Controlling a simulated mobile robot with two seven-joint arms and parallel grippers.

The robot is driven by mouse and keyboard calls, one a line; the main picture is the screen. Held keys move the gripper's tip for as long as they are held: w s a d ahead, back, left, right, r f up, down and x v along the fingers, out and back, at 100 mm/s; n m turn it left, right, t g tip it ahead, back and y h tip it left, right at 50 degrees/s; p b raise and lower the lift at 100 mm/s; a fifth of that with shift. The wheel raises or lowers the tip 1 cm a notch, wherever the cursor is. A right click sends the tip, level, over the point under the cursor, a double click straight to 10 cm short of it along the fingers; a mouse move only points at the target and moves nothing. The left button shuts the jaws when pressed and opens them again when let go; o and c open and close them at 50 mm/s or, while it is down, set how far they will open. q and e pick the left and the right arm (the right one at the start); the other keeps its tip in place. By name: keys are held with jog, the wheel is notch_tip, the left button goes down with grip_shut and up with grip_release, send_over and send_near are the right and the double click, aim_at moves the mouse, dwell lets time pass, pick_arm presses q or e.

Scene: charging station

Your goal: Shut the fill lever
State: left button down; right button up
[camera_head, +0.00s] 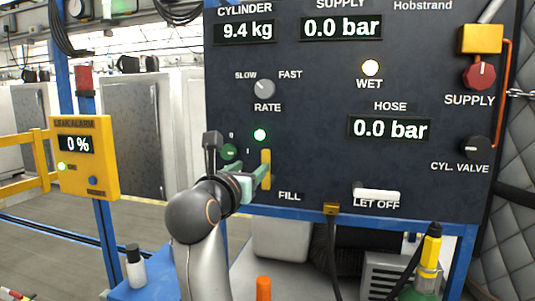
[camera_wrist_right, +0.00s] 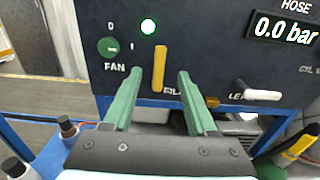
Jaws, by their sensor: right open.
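The fill lever is a yellow upright bar (camera_head: 266,168) on the dark panel, beside the FILL label. In the right wrist view the lever (camera_wrist_right: 159,68) stands upright, between the lines of my two green fingers. My right gripper (camera_head: 258,176) is open and reaches to the panel at the lever; in the wrist view the gripper (camera_wrist_right: 158,88) has a clear gap between its fingers. I cannot tell whether a finger touches the lever. The fingers partly cover the lever in the head view. My left gripper is not in view.
A green FAN knob (camera_wrist_right: 109,46) sits left of the lever, and a white LET OFF lever (camera_head: 376,194) to its right. The panel (camera_head: 310,110) also has a RATE knob (camera_head: 264,88) and a red SUPPLY knob (camera_head: 481,75). A yellow leak alarm box (camera_head: 97,178) stands left.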

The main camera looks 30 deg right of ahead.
aim_at(265, 156)
jog(key=p+x, duration=0.2)
jog(key=x, duration=0.9)
jog(key=shift+s+r, duration=0.1)
jog(key=shift+w+d+p, duration=0.3)
jog(key=shift+w+d, duration=0.1)
jog(key=shift+d, duration=0.1)
grip_shut()
dwell(0.6)
